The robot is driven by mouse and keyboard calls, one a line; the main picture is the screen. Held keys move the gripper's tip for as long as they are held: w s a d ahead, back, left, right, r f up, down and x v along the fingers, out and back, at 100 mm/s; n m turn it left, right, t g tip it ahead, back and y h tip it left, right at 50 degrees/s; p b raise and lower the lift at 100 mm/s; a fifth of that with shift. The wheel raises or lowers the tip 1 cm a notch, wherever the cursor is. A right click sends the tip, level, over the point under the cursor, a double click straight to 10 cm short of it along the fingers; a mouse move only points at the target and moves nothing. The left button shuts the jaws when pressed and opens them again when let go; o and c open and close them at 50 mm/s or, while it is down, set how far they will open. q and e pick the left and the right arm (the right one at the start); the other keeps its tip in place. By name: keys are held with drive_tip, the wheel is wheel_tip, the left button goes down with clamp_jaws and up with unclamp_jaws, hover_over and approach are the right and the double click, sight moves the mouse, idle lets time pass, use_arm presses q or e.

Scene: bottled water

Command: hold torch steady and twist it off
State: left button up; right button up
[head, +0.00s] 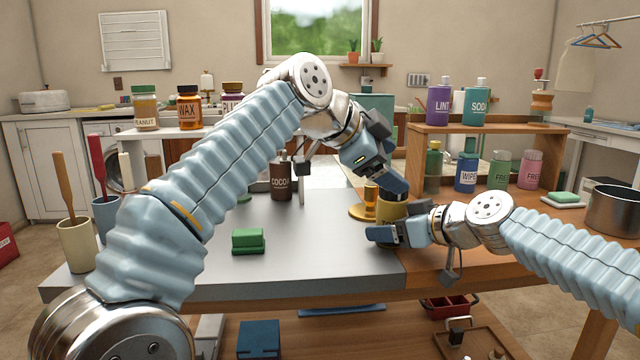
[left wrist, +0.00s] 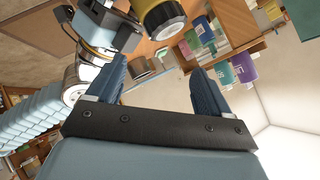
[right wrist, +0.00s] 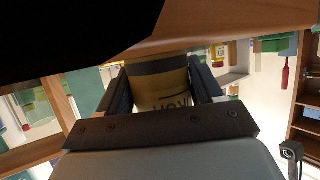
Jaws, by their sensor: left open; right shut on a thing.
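The torch (head: 391,209) is a yellow cylinder over the right part of the grey table top. My right gripper (head: 384,232) is shut around its body; in the right wrist view the yellow torch (right wrist: 160,88), with a dark band and partly hidden lettering, sits between both fingers. In the left wrist view the torch end (left wrist: 163,18) shows a dark rim, beyond and above the finger gap. My left gripper (head: 388,178) is open and empty, just above the torch in the head view. In its own view both fingers (left wrist: 158,85) stand wide apart. The torch's lower part is hidden by my right gripper.
A gold round-based object (head: 362,212) stands just behind the torch. A brown COCO bottle (head: 281,182) and a green sponge-like block (head: 248,241) are on the grey table top. A wooden shelf (head: 500,129) with bottles stands back right. The front middle of the table is clear.

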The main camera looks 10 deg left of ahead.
use_arm(q)
drive_tip(key=a+f+g+h, duration=0.1)
drive_tip(key=w+a+f+m+g+h, duration=0.1)
drive_tip(key=a+f+g+h, duration=0.1)
drive_tip(key=w+a+f+g+h, duration=0.1)
drive_tip(key=a+f+g+h, duration=0.1)
drive_tip(key=shift+w+f, duration=0.15)
drive_tip(key=shift+w, duration=0.05)
drive_tip(key=n+g+h, duration=0.1)
drive_tip(key=g+h, duration=0.1)
drive_tip(key=h, duration=0.3)
approach(384, 196)
drive_tip(key=shift+w+a+r, duration=0.6)
drive_tip(key=shift+w+a, duration=0.1)
drive_tip(key=shift+a, duration=0.25)
